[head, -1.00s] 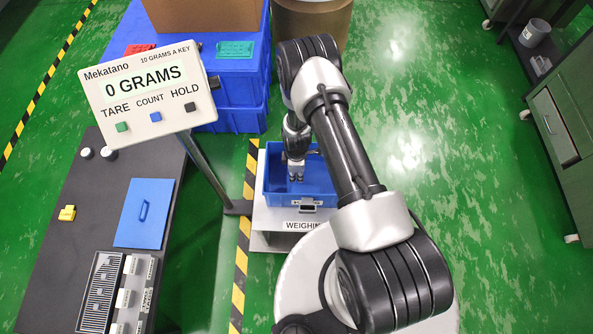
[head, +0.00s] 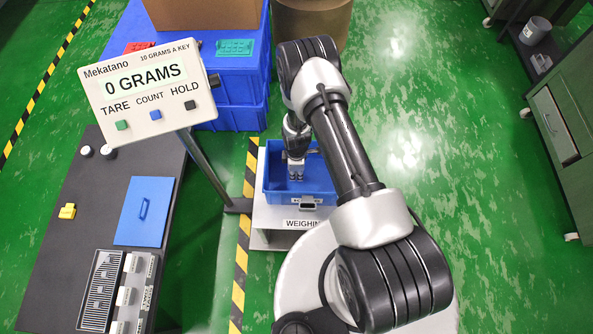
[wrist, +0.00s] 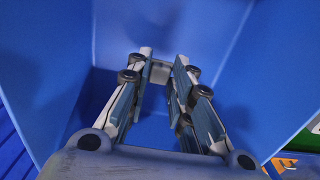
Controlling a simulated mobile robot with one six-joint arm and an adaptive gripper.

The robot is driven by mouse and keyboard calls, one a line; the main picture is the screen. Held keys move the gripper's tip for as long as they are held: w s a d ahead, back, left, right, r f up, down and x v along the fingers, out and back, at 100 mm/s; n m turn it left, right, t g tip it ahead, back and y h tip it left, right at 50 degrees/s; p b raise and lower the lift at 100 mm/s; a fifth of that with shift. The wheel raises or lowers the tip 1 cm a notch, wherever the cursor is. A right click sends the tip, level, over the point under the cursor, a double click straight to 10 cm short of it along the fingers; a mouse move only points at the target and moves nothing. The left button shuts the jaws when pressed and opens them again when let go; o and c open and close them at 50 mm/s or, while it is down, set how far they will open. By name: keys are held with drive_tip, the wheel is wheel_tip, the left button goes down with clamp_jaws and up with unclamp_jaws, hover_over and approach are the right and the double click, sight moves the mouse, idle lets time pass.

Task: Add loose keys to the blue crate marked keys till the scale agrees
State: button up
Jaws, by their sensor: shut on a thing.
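The blue crate (head: 328,187) stands on the weighing platform (head: 278,215), its front label too small to read. My gripper (head: 296,176) reaches down into the crate. In the wrist view my gripper (wrist: 160,75) is shut on a small grey piece (wrist: 160,70) at its fingertips, with blue crate walls (wrist: 245,60) around it. I cannot make out whether the piece is a key. No loose keys can be made out on the visible crate floor. The scale display (head: 145,88) reads 0 GRAMS, and its panel says 10 grams a key.
A dark bench (head: 85,235) at left holds a blue lid-like plate (head: 145,212), a striped rack (head: 101,292), white labelled blocks and a yellow piece (head: 67,211). The display post (head: 205,165) stands between bench and platform. Blue containers (head: 240,85) stand behind. Open green floor lies right.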

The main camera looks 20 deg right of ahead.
drive_tip(key=shift+f, duration=1.15)
idle(0.4)
drive_tip(key=o, duration=0.8)
wheel_tip(320, 180, up, 12)
drive_tip(key=shift+r, duration=0.1)
idle(0.4)
